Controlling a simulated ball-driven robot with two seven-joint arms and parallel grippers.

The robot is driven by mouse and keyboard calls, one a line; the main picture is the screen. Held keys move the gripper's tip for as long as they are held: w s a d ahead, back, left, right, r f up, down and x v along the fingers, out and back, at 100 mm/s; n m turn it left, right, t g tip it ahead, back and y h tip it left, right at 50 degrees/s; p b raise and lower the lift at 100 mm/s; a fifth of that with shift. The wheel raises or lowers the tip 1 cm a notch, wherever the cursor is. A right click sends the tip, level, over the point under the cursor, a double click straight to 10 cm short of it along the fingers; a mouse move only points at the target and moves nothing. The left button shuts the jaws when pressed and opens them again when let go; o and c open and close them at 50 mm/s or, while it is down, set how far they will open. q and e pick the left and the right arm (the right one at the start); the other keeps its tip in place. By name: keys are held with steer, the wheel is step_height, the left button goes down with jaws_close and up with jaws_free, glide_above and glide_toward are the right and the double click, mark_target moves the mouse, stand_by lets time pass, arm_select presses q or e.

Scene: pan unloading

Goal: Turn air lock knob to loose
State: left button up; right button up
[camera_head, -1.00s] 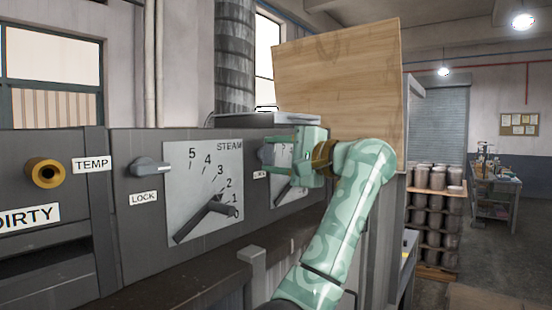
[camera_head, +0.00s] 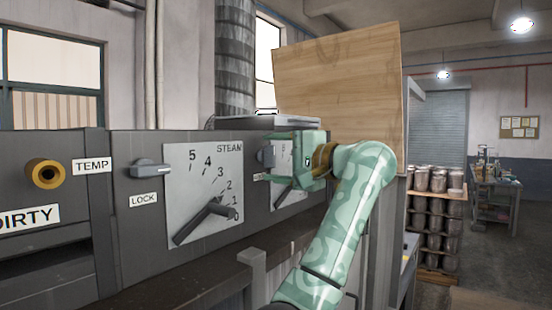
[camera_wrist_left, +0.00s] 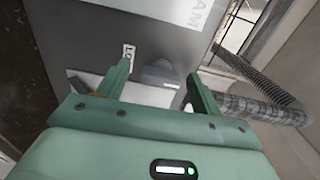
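The air lock knob (camera_head: 267,155) is a grey-blue lever knob on the dark panel, between the STEAM dial and a second dial (camera_head: 288,180). It also shows in the left wrist view (camera_wrist_left: 160,74) beside its LOCK label (camera_wrist_left: 128,56), partly cut off by a finger. My left gripper (camera_head: 277,160) is at this knob. In the left wrist view my left gripper (camera_wrist_left: 158,80) is open, with one finger on either side of the knob and a visible gap to it. The second dial is partly hidden by my gripper. My right gripper is not in view.
Another lock knob (camera_head: 150,168) sits farther left, beside the STEAM dial (camera_head: 200,200) with its lever. A brass TEMP knob (camera_head: 46,173) is at far left. A wooden board (camera_head: 340,85) stands behind my arm. A dark ledge (camera_head: 200,282) runs below the panel.

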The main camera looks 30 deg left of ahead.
arm_select(q)
steer(key=s+d, duration=0.1)
steer(key=d, duration=1.5)
steer(key=shift+s+b, duration=0.15)
steer(key=shift+b, duration=0.25)
steer(key=shift+d, duration=0.15)
